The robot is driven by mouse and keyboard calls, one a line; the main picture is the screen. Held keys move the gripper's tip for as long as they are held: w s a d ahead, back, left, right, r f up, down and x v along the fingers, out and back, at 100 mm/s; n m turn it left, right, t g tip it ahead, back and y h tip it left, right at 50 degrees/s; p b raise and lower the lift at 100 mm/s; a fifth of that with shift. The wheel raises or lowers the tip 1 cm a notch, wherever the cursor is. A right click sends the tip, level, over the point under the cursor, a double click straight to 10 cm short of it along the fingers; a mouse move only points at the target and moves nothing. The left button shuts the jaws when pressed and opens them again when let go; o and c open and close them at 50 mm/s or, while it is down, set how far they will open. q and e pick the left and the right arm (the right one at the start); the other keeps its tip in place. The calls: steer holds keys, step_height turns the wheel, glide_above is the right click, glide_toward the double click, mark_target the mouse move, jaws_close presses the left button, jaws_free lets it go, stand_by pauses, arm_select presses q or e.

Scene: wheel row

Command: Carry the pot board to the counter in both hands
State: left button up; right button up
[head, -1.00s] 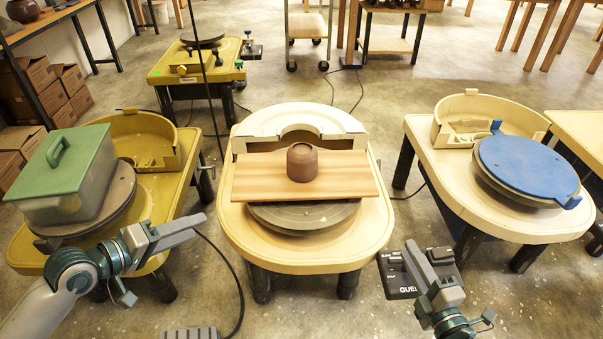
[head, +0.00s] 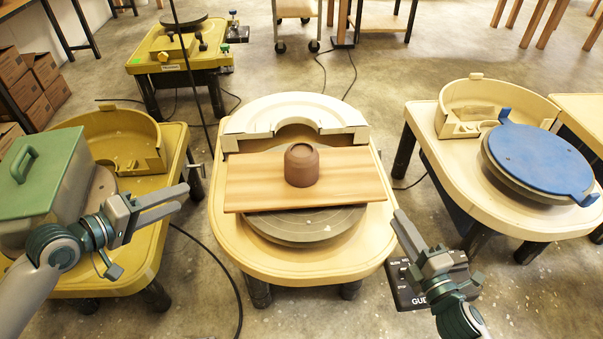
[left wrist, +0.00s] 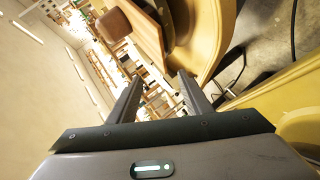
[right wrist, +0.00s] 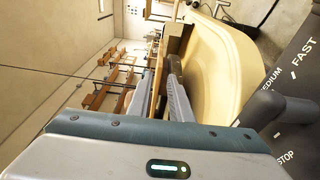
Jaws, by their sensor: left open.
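The pot board (head: 245,185) is a flat wooden plank lying across the grey wheel head (head: 305,225) of the middle potter's wheel. A brown pot (head: 302,165) stands upright on its middle. The board and pot also show tilted at the top of the left wrist view. My left gripper (head: 185,200) is open and empty, left of the board's left end and apart from it. My right gripper (head: 400,222) is below and right of the board's right end, apart from it in the head view. I cannot pick out the counter.
A yellow wheel table with a green lidded box (head: 45,175) stands at left. A cream wheel table with a blue round bat (head: 535,160) stands at right. A black pedal (head: 410,285) lies on the floor under my right gripper. Cables cross the floor.

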mark_target(229, 178)
steer(key=shift+w, duration=0.1)
stand_by(0.3)
arm_select(q)
steer(key=x, duration=1.7)
steer(key=shift+w+d, duration=0.1)
steer(key=shift+w, duration=0.05)
arm_select(e)
steer(key=x, duration=1.7)
arm_select(q)
steer(key=shift+c, duration=0.7)
arm_select(e)
steer(key=shift+c, duration=0.6)
arm_select(q)
steer(key=c, duration=0.5)
arm_select(e)
jaws_close()
arm_select(q)
jaws_close()
steer(key=shift+f, duration=0.1)
arm_select(e)
steer(key=shift+f, duration=0.1)
steer(key=shift+w+r, duration=0.1)
steer(key=shift+r, duration=0.1)
